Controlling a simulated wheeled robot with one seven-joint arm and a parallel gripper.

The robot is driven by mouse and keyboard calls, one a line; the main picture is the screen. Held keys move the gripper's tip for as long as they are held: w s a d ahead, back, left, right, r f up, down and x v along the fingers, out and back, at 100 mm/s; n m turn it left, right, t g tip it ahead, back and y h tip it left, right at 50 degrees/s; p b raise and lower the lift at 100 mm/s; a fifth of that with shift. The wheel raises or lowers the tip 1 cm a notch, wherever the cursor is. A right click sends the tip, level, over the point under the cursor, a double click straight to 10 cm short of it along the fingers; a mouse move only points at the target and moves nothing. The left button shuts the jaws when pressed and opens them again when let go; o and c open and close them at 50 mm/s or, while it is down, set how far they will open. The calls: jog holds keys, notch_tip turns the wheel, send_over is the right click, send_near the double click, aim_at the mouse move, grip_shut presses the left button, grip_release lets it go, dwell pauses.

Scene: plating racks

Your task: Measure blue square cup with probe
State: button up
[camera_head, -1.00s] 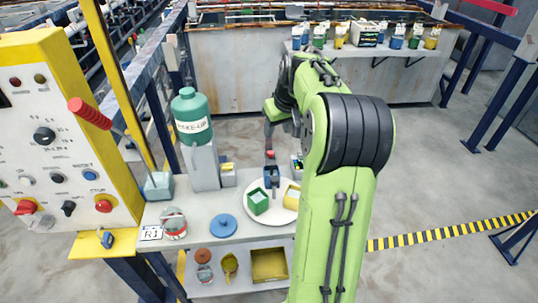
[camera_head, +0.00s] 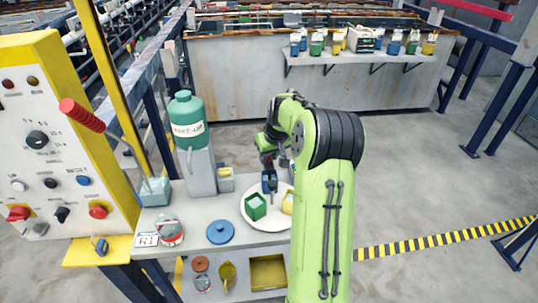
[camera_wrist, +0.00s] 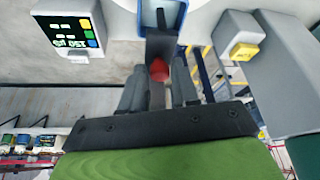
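The blue square cup (camera_head: 266,187) stands at the back of the round white plate (camera_head: 247,218) on the bench. It also shows at the top of the wrist view (camera_wrist: 174,12). The probe, with a red knob (camera_wrist: 159,70) and a grey body (camera_wrist: 160,46), reaches toward the blue cup. Its lower end overlaps the cup's opening; its depth is hidden. My gripper (camera_wrist: 160,72) is above the cup, with a finger close on each side of the red knob, shut on the probe. A green square cup (camera_head: 255,207) and a yellow cup (camera_head: 287,205) share the plate.
A meter with a display and coloured buttons (camera_wrist: 72,37) lies left in the wrist view. The green MAKE-UP bottle (camera_head: 187,118) stands on a grey block (camera_head: 199,171). A blue lid (camera_head: 221,232) lies left of the plate. My arm hides the bench's right side.

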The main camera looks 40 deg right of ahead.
grip_shut()
notch_tip(320, 180, up, 6)
jog(key=p, duration=0.4)
jog(key=shift+r+p, duration=0.1)
jog(key=shift+p, duration=0.3)
jog(key=shift+w+d, duration=0.1)
jog(key=shift+w, duration=0.05)
jog(key=shift+o, duration=2.1)
grip_release()
jog(key=p+v, duration=0.1)
jog(key=v, duration=1.4)
jog(key=shift+s+r+p, duration=0.25)
jog(key=shift+s+p, duration=0.1)
